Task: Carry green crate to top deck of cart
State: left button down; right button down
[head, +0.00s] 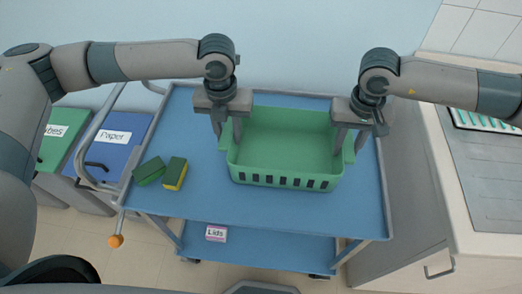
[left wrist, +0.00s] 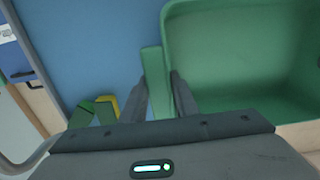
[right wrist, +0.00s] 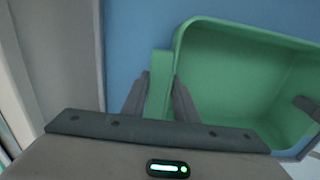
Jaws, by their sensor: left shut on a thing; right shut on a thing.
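The green crate (head: 287,143) is empty and upright on or just above the blue top deck (head: 260,207) of the cart; I cannot tell whether its base touches. My left gripper (head: 228,138) is shut on the crate's left handle, which also shows in the left wrist view (left wrist: 156,80). My right gripper (head: 348,142) is shut on the right handle, which also shows in the right wrist view (right wrist: 160,82). The fingers partly hide both handles.
Two green and yellow sponges (head: 174,173) lie on the deck left of the crate. A box labelled Lids (head: 215,233) is on the lower shelf. Bins (head: 112,140) stand left of the cart, a counter (head: 480,170) right. The deck's front is clear.

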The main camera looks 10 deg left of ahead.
pick_arm(q)
jog(key=shift+f+b, duration=0.4)
jog(key=shift+f, duration=0.15)
pick_arm(e)
jog(key=shift+f, duration=0.55)
pick_arm(q)
jog(key=c, duration=1.4)
grip_release()
jog(key=shift+r, duration=0.1)
pick_arm(e)
jog(key=c, duration=1.4)
grip_release()
jog(key=shift+r, duration=0.1)
pick_arm(q)
jog(key=shift+r, duration=0.1)
notch_tip(320, 180, up, 12)
jog(key=shift+f, duration=0.1)
pick_arm(e)
jog(key=shift+r, duration=0.1)
notch_tip(320, 180, up, 12)
jog(key=shift+f, duration=0.1)
